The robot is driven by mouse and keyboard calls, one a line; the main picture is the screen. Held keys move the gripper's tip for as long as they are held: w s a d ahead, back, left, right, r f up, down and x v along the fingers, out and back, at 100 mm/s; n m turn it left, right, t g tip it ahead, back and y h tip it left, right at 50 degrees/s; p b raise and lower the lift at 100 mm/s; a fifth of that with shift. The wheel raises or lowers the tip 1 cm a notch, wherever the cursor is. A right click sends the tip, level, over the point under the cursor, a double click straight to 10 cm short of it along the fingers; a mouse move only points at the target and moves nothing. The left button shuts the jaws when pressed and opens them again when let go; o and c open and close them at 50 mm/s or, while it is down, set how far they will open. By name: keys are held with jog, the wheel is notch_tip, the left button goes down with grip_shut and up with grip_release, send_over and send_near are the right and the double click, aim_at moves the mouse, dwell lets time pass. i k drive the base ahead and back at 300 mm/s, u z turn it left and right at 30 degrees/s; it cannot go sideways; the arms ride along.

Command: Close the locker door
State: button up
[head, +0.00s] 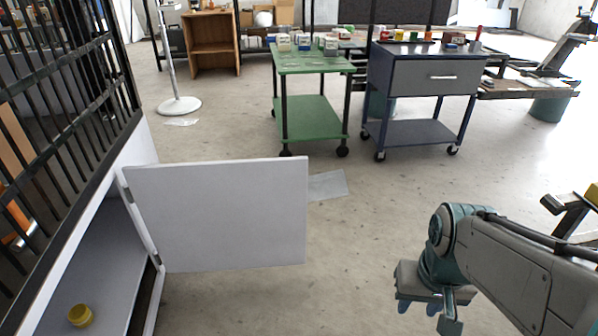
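The locker door (222,215) is a flat light-grey panel at the left centre of the head view. It stands wide open, hinged on its left edge to the locker (95,255) at the lower left. The locker's inside shows, with a small yellow round item (80,315) on its bottom. My gripper (425,308) hangs at the lower right, pointing down, well to the right of the door and apart from it. Its fingers are small and partly hidden by the wrist, so its opening is unclear. I see nothing held in it.
A dark barred rack (60,95) rises above the locker. A green cart (308,110) and a blue drawer cart (425,85) stand behind the door. A white stand base (179,106) is at the back left. The floor between door and gripper is clear.

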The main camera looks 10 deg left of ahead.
aim_at(242, 214)
jog(key=z, duration=0.4)
jog(key=i, duration=4.3)
jog(key=u, duration=4.75)
jog(key=i, duration=0.45)
jog(key=u, duration=0.2)
